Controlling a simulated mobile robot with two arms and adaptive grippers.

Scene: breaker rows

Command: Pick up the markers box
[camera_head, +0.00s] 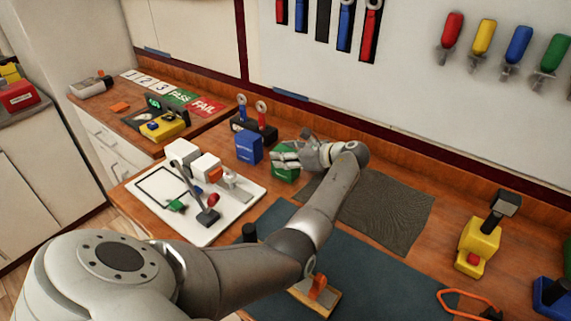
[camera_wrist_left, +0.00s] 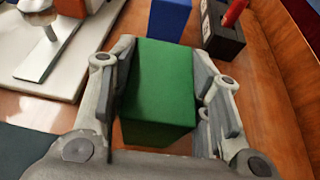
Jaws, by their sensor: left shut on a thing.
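A green box (camera_head: 284,174), which I take to be the markers box, stands on the wooden worktop near the back edge. My left gripper (camera_head: 287,158) reaches it from the right and hides part of it. In the left wrist view the green box (camera_wrist_left: 160,85) sits between the two fingers of my left gripper (camera_wrist_left: 165,90), which are shut on its sides. I cannot tell whether the box touches the worktop. No writing is readable on it in the wrist view. My right gripper is not in view.
A blue box (camera_head: 249,147) stands just left of the green box. A dark holder (camera_head: 262,128) with tools is behind. A white board (camera_head: 225,207) with parts lies to the left. A dark grey mat (camera_head: 385,215) lies clear to the right. A yellow device (camera_head: 478,245) stands further right.

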